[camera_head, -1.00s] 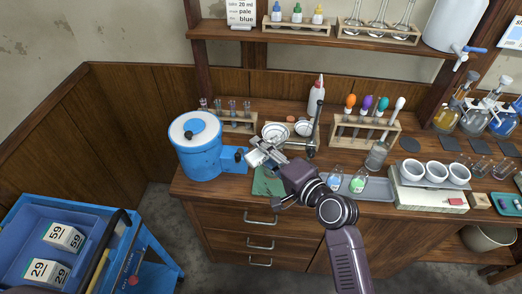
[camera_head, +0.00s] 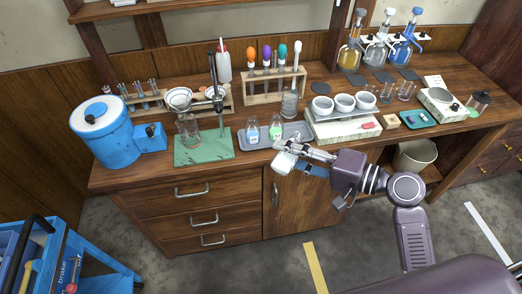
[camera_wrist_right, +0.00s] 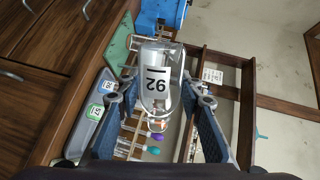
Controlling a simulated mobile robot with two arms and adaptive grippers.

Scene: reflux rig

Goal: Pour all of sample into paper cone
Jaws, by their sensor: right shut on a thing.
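My right gripper (camera_head: 291,157) is shut on a small clear vessel (camera_wrist_right: 157,85) with a white number label, out in front of the bench edge. In the right wrist view the vessel lies between the two fingers and the label reads upside down; its contents are hard to tell. A white cone (camera_head: 178,97), seemingly the paper cone, sits above a clear beaker (camera_head: 190,131) beside the upright stand rod (camera_head: 219,78). The beaker is on a green mat (camera_head: 205,151). My gripper is to the right of the mat, well apart from the cone. My left gripper is out of view.
Two small labelled bottles stand on a grey tray (camera_head: 299,131) behind my gripper. A blue machine (camera_head: 106,135) stands left of the mat. A rack (camera_head: 270,90) with coloured bulbs is behind. White cups (camera_head: 344,102) stand on a box at right.

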